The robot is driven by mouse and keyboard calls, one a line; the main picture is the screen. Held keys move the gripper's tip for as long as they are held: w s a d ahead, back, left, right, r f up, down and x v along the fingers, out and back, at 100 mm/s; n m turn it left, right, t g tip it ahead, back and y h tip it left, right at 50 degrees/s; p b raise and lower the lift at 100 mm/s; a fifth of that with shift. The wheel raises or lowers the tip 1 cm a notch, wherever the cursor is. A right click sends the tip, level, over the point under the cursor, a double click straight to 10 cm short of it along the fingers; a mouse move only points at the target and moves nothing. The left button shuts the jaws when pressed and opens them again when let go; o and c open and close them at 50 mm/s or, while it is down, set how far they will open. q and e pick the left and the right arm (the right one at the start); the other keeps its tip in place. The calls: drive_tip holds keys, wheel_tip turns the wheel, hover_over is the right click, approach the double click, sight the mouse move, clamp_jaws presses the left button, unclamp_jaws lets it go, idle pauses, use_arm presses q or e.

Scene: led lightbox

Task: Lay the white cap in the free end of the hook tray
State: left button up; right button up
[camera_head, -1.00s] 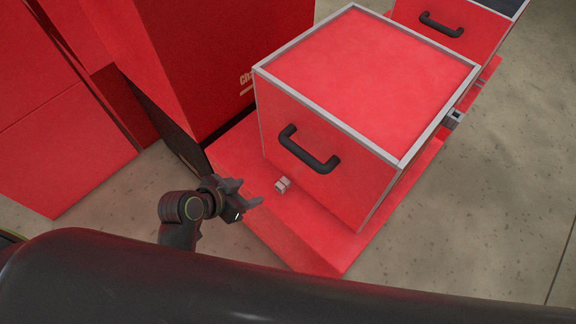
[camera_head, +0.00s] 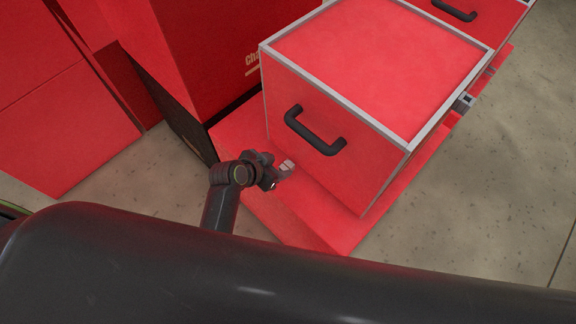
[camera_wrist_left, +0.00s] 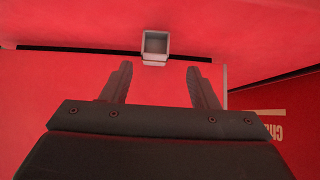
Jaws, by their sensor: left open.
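A small whitish square piece (camera_head: 287,165) with a hollow face is on the red base in front of the near red box. It also shows in the left wrist view (camera_wrist_left: 155,58). I cannot tell whether it is the white cap. My left gripper (camera_head: 277,171) is open and very close to this piece. In the left wrist view the two fingers (camera_wrist_left: 159,70) are spread and empty, with the piece just beyond their tips and roughly centred between them. I cannot make out a hook tray. My right gripper is not in view.
The near red box (camera_head: 385,65) has grey edges and a black handle (camera_head: 314,131) above my left gripper. The red base (camera_head: 295,222) is bare at the front. A tall red cabinet (camera_head: 190,55) stands to the left. Concrete floor (camera_head: 480,190) is clear at right.

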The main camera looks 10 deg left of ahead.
sight(287, 165)
use_arm(q)
drive_tip(key=x, duration=0.4)
drive_tip(key=shift+s+d+b, duration=0.2)
drive_tip(key=shift+d+b, duration=0.1)
drive_tip(key=shift+w+d+f, duration=0.2)
drive_tip(key=shift+w+f, duration=0.15)
drive_tip(key=shift+f, duration=0.05)
drive_tip(key=c, duration=1.1)
drive_tip(key=shift+r, duration=0.1)
